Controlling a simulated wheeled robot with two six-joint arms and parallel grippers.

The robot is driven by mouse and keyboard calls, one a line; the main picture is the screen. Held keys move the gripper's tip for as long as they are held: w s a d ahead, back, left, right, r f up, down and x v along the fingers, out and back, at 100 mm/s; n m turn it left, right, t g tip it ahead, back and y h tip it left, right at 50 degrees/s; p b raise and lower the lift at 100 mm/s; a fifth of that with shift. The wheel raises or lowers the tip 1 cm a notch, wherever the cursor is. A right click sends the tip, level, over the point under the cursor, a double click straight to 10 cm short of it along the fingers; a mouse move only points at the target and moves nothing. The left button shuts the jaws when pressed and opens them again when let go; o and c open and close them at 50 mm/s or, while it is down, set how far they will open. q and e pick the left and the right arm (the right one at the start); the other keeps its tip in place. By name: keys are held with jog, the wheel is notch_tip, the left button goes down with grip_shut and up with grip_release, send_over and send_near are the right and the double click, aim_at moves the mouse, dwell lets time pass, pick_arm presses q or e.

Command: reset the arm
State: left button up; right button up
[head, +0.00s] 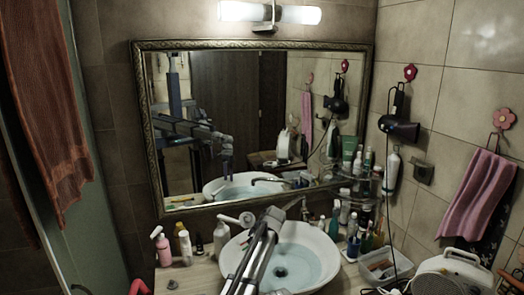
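One of my arms comes in at the bottom, just left of the middle, and reaches up and to the right across the washbasin (318,244). I take it for my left arm. Its far end is over the back rim of the basin, where the gripper (291,206) is small, dark and hard to make out. I cannot see whether its fingers are apart or hold anything. My other gripper is not in the picture directly. The mirror (240,110) shows a reflection of my column and of arm links reaching towards the basin.
Bottles (186,246) crowd the counter left of the basin, with more toiletries behind and right. A clear tray (381,268) and a cream-coloured appliance (452,274) stand at the right. A hair dryer (399,128) and a pink towel (478,196) hang on the right wall.

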pick_arm(q)
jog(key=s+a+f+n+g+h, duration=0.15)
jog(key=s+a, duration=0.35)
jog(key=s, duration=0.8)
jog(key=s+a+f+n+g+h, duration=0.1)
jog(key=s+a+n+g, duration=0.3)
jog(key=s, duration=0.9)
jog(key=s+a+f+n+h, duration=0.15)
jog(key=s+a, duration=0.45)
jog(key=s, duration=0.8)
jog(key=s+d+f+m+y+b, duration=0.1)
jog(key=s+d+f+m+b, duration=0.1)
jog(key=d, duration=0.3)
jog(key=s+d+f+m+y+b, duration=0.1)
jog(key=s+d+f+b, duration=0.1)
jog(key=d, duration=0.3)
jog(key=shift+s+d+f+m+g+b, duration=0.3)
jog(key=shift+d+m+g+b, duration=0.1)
jog(key=shift+b, duration=0.2)
